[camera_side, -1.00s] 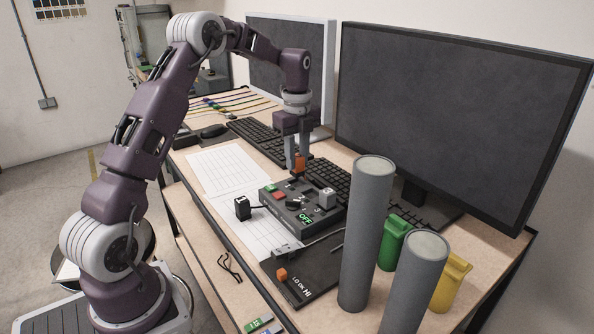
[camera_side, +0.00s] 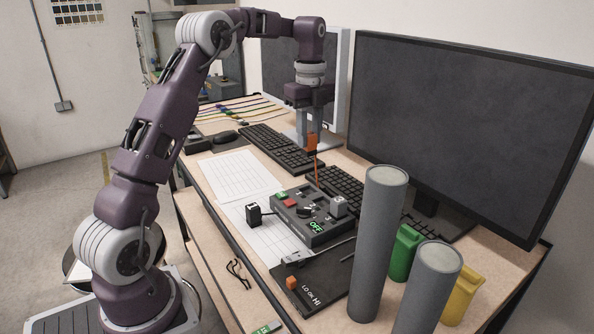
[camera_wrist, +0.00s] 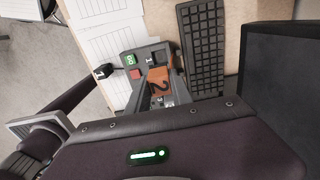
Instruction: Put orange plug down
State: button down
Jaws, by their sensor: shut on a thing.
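My gripper (camera_side: 312,136) is shut on the orange plug (camera_side: 312,143) and holds it in the air above the far side of the dark control box (camera_side: 333,233). A thin orange line runs down from the plug toward the box. In the wrist view the plug (camera_wrist: 158,75) shows a "2" and lies between the fingers (camera_wrist: 157,84). The box has a red button (camera_side: 291,203), a black knob and a lit green "OFF" display (camera_side: 316,227). A black plug marked 1 (camera_side: 253,215) stands on paper left of the box. A grey plug (camera_side: 338,206) sits on the box's right side.
A black panel marked LO OK HI (camera_side: 325,283) with a small orange block (camera_side: 292,282) lies in front. Two grey cylinders (camera_side: 377,245) stand at right. Keyboards (camera_side: 337,186) and monitors (camera_side: 450,130) are behind. Paper sheets (camera_side: 228,176) lie at left.

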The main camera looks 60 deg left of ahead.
jog(key=s+d+f, duration=0.2)
jog(key=s+d, duration=0.3)
jog(key=s, duration=0.3)
jog(key=s+d+f, duration=0.3)
jog(key=s+d, duration=0.3)
jog(key=s, duration=0.2)
jog(key=f, duration=0.9)
jog(key=shift+s+a+f, duration=0.1)
jog(key=shift+s+f, duration=0.05)
jog(key=shift+s, duration=0.2)
jog(key=shift+f, duration=0.15)
jog(key=shift+f, duration=0.1)
jog(key=c, duration=1.1)
grip_release()
jog(key=shift+c, duration=0.2)
